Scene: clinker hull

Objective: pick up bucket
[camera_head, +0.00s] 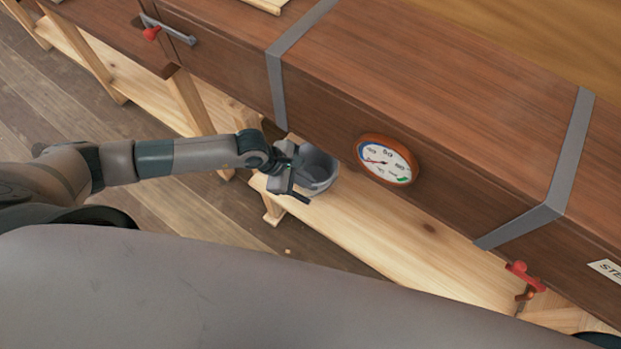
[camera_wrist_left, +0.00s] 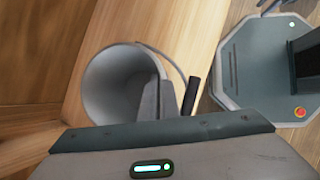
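The grey bucket (camera_head: 320,165) is below the front of the long brown wooden box, over the pale plank, with its opening facing up. I cannot tell whether its base touches the plank. My left gripper (camera_head: 292,180) is at its near left rim. In the left wrist view the fingers (camera_wrist_left: 160,100) are close together on the rim of the bucket (camera_wrist_left: 108,85), one inside the wall and one outside. The bucket's thin handle, with a black grip (camera_wrist_left: 190,95), hangs outside beside the fingers. My right gripper is not in view.
The brown box (camera_head: 400,80) with grey straps stands just behind the bucket. A round dial (camera_head: 386,160) sticks out to the right of it. The pale plank (camera_head: 400,235) is bare to the right. A red clamp (camera_head: 525,280) is at the far right.

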